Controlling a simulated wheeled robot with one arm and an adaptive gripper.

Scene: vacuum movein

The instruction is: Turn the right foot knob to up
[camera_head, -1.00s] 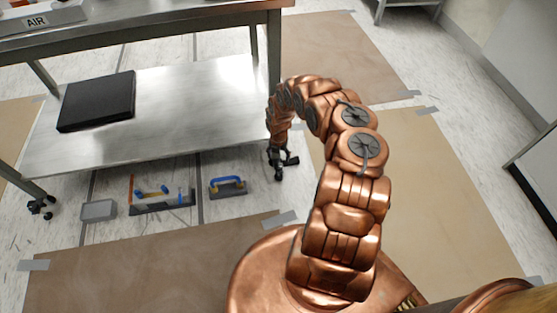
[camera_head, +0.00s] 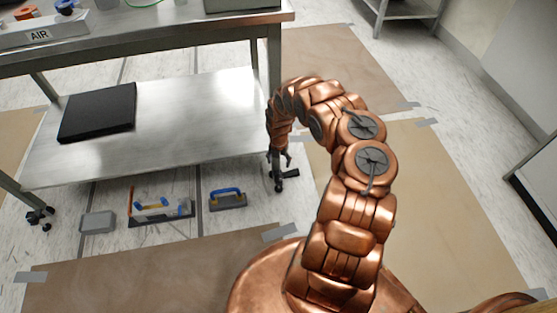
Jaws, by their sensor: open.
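The steel table (camera_head: 150,43) stands on legs with dark feet. Its right front foot (camera_head: 280,186) is a small dark shape on the floor below the end of my arm. The knob on that foot is too small to make out, and so is its setting. My gripper (camera_head: 280,159) points down just above this foot, with its dark fingers spread apart. I cannot tell whether the fingers touch the foot. The left front foot (camera_head: 40,216) is dark and stands at the far left.
A black flat box (camera_head: 98,112) lies on the steel lower shelf (camera_head: 190,110). On the floor are a grey block (camera_head: 97,222), a tray of tools (camera_head: 160,208) and a blue-handled float (camera_head: 228,199). Taped brown paper (camera_head: 160,265) covers the floor in front.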

